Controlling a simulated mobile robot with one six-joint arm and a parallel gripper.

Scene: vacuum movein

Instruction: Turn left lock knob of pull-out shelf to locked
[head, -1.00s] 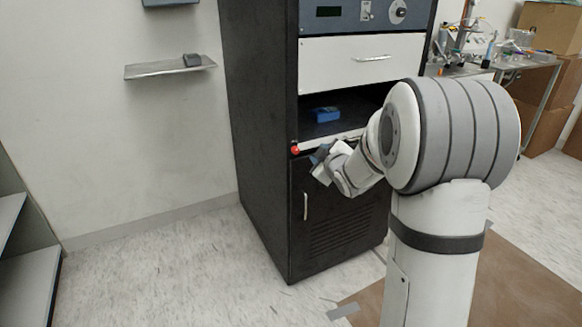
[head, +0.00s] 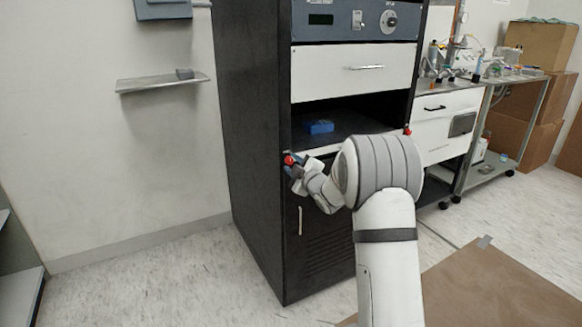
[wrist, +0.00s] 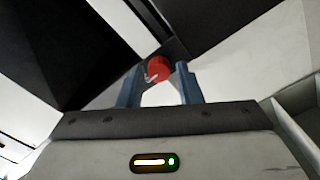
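The left lock knob (head: 289,160) is red and sits at the left front corner of the pull-out shelf (head: 333,149) in the black cabinet. My gripper (head: 294,170) is right at this knob. In the wrist view the red knob (wrist: 158,68) lies between the tips of my two blue fingers (wrist: 160,80), which are open with a gap beside the knob. A pale mark shows on the knob's face. A second red knob (head: 407,132) is at the shelf's right end. My arm hides part of the shelf front.
A white drawer (head: 350,72) is above, and a cabinet door with a handle (head: 300,220) is below. A wall ledge (head: 160,82) is to the left. The floor left of the cabinet is clear.

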